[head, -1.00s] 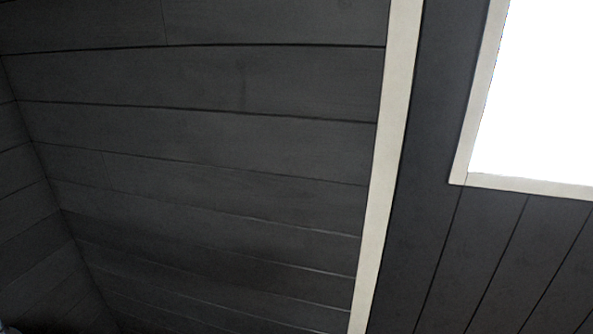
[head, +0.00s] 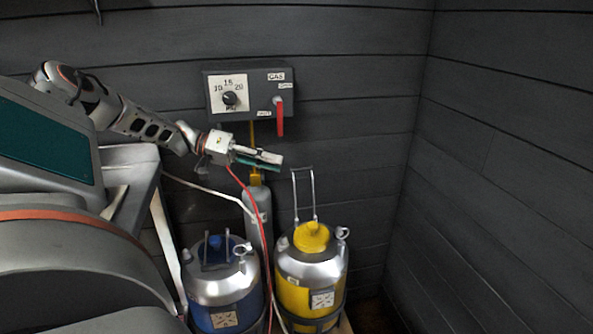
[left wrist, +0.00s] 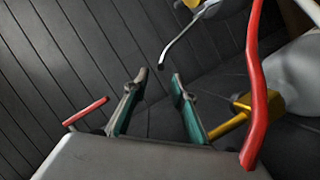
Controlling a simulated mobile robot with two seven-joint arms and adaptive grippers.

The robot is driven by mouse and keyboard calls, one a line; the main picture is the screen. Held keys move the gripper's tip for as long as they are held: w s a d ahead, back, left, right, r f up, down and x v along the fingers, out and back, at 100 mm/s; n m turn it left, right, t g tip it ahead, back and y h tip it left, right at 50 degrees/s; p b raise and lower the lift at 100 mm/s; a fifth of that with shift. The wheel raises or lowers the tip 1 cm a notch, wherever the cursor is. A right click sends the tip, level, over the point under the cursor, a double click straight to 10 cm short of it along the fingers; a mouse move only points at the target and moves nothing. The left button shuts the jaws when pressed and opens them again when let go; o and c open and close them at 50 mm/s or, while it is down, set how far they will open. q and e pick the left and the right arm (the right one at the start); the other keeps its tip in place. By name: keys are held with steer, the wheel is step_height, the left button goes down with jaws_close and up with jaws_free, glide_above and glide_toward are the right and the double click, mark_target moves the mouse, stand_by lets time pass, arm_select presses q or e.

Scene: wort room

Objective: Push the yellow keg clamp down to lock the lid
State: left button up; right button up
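The yellow keg (head: 293,297) stands low near the wall, with a yellow lid (head: 312,238) on its silver top. Its clamp (head: 294,196), a thin grey wire loop, stands upright above the lid. My left gripper (head: 281,161) is above the kegs, just left of the clamp's top and apart from it in the picture. In the left wrist view my left gripper (left wrist: 160,77) has its two fingers apart with nothing between them. A bent grey rod (left wrist: 187,36) ahead of the fingertips looks like the clamp. My right gripper is not in view.
A blue keg (head: 198,314) with its clamp low stands left of the yellow one. A grey cylinder (head: 259,218) with a yellow valve and a red hose (head: 252,196) stands behind. A gas panel (head: 266,103) with a red lever hangs on the wall above. The right side is clear.

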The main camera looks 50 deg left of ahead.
mark_target(298, 169)
arm_select(q)
steer(key=b+x, duration=0.1)
steer(key=x, duration=0.5)
steer(key=shift+w+d+f+b, duration=0.15)
steer(key=shift+f+b, duration=0.15)
steer(key=shift+b, duration=0.05)
steer(key=shift+w+d, duration=0.45)
jaws_close()
